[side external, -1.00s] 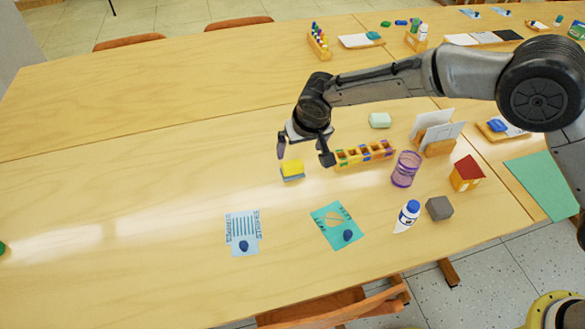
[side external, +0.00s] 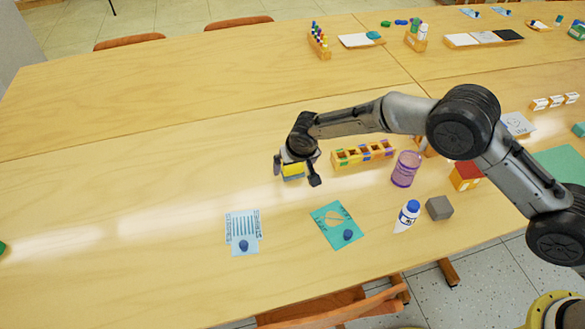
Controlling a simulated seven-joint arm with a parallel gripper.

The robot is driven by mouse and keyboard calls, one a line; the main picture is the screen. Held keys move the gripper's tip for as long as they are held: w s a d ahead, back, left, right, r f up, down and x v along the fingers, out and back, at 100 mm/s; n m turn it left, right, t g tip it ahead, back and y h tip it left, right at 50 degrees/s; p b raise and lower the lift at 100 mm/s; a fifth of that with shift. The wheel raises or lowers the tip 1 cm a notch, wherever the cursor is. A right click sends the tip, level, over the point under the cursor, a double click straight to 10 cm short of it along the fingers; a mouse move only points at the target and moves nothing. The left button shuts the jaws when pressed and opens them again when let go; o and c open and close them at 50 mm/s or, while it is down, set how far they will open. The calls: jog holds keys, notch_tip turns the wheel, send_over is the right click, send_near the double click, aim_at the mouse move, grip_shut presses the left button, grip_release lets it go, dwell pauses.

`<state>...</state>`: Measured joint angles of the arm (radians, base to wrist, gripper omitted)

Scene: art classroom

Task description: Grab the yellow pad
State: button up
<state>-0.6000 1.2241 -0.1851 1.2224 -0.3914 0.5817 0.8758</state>
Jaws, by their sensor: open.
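The yellow pad (side external: 292,170) lies on the wooden table, with a blue-grey layer under its yellow top. My gripper (side external: 295,174) is low over it, pointing down. One finger shows to the left of the pad and the other to its right, with a gap visible on the right side. The fingers are open. I cannot tell whether either finger touches the pad. Part of the pad's top is hidden behind the gripper body.
A compartmented wooden tray (side external: 363,154) stands close to the right. Two sheets with blue lumps lie in front.

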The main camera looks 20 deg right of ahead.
jog(key=shift+w+f, duration=0.2)
jog(key=shift+f, duration=0.3)
jog(key=c, duration=1.3)
jog(key=shift+o, duration=0.2)
jog(key=shift+r, duration=0.1)
